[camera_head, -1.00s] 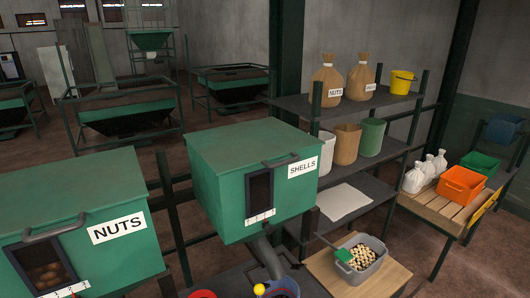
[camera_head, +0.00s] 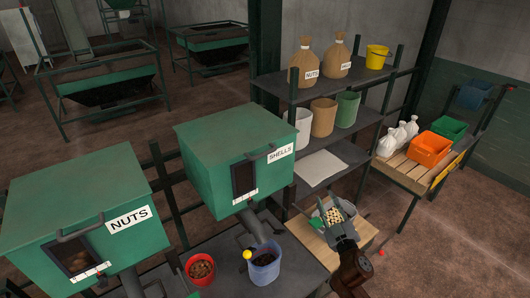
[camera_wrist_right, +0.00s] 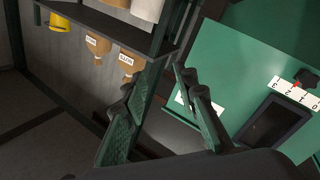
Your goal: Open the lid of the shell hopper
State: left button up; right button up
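The shell hopper (camera_head: 222,160) is a green box with a SHELLS label, left of centre in the head view. Its flat lid (camera_head: 235,128) looks closed. A dark bar handle (camera_head: 272,152) is at its front top edge. In the right wrist view the hopper (camera_wrist_right: 240,55) fills the right side, turned over, with its dark window and white scale. My right gripper (camera_head: 336,208) is right of the hopper, apart from it, in front of the grey tub. The right wrist view shows its two fingers (camera_wrist_right: 160,112) apart with nothing between them. My left gripper is not in view.
The green nuts hopper (camera_head: 85,205) stands at left. A red bucket (camera_head: 200,270) and a blue bucket (camera_head: 264,264) stand below the hoppers. A shelf (camera_head: 300,92) with sacks and buckets is behind. A wooden table (camera_head: 405,178) with crates is at right.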

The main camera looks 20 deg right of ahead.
jog(key=w+a+r+n+t+y, duration=0.1)
jog(key=w+a+r+n+y, duration=0.1)
jog(key=a+r+n+y, duration=0.45)
jog(key=w+a+r+n+t+y, duration=0.1)
jog(key=a+r+n+y, duration=0.2)
jog(key=r, duration=0.6)
jog(key=n+g+y+p, duration=0.1)
jog(key=n+g+y, duration=0.3)
jog(key=n+g, duration=0.6)
send_near(267, 154)
jog(key=w+a+t, duration=0.1)
jog(key=w+a, duration=0.1)
jog(key=a, duration=0.1)
jog(key=shift+n+h, duration=0.25)
jog(key=x, duration=0.2)
jog(key=p+x, duration=0.1)
jog(key=x, duration=0.1)
jog(key=p+x, duration=0.1)
jog(key=x, duration=0.1)
jog(key=shift+w+f, duration=0.1)
jog(key=shift+f, duration=0.25)
jog(key=shift+w+a+f, duration=0.25)
jog(key=shift+w+a, duration=0.15)
jog(key=shift+c, duration=0.5)
grip_shut()
